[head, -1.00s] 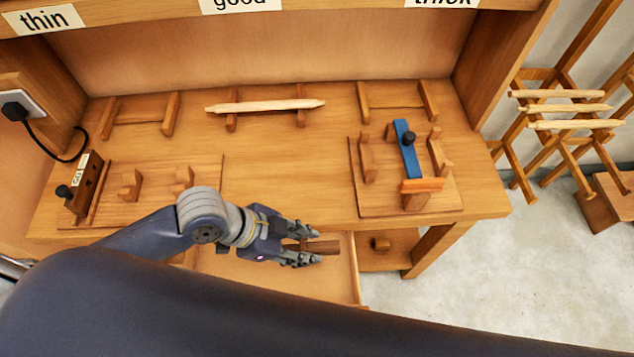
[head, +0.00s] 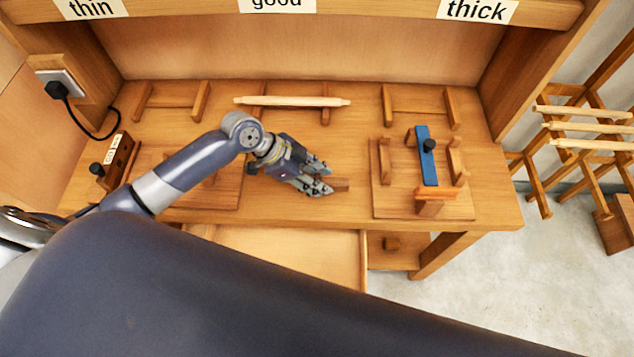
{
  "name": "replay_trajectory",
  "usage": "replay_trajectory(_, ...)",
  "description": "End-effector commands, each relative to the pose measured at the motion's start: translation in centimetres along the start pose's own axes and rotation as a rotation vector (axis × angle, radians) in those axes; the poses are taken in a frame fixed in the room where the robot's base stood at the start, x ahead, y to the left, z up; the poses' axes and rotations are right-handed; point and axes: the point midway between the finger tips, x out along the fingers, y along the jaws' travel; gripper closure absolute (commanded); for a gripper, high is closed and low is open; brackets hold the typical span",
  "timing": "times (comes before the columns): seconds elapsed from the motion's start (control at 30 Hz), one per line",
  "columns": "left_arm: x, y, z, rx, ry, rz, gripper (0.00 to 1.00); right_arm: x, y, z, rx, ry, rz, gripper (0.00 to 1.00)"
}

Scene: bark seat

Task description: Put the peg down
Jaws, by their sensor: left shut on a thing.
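My left gripper (head: 322,180) is shut on a short brown wooden piece, the peg (head: 341,185). The peg sticks out to the right past the fingertips, and its other end is hidden between the fingers. The gripper appears over the front middle of the workbench (head: 300,140), between the two fixture boards. I cannot tell whether the peg touches the bench top. My right gripper is not in view.
A pale rod (head: 291,101) lies on the middle rack under "good"; the "thin" and "thick" racks are empty. A board (head: 384,203) with a blue-handled tool (head: 427,158) is at right. A dark brown gauge block (head: 118,161) stands left. An open drawer (head: 290,258) is below.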

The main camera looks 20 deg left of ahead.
Motion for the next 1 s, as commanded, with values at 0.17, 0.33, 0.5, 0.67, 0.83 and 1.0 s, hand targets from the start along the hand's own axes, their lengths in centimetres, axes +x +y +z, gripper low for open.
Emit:
replay_trajectory(0.17,1.7,0.1,1.3,-0.005,-0.001,0.001,0.95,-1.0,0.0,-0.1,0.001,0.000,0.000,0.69)
replay_trajectory(0.33,2.5,0.1,2.0,-0.002,-0.001,-0.001,0.95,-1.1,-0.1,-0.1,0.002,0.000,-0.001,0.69)
replay_trajectory(0.5,2.6,0.1,2.0,-0.001,-0.001,-0.001,0.95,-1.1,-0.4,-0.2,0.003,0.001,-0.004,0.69)
replay_trajectory(0.67,2.8,0.1,2.2,-0.001,-0.002,-0.001,0.65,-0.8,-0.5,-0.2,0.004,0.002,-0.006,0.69)
replay_trajectory(0.83,2.8,0.1,2.2,-0.001,-0.002,-0.001,0.47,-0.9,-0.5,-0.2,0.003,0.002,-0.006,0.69)
replay_trajectory(1.0,2.8,0.1,2.2,-0.001,-0.002,-0.001,0.47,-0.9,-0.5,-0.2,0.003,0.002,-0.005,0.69)
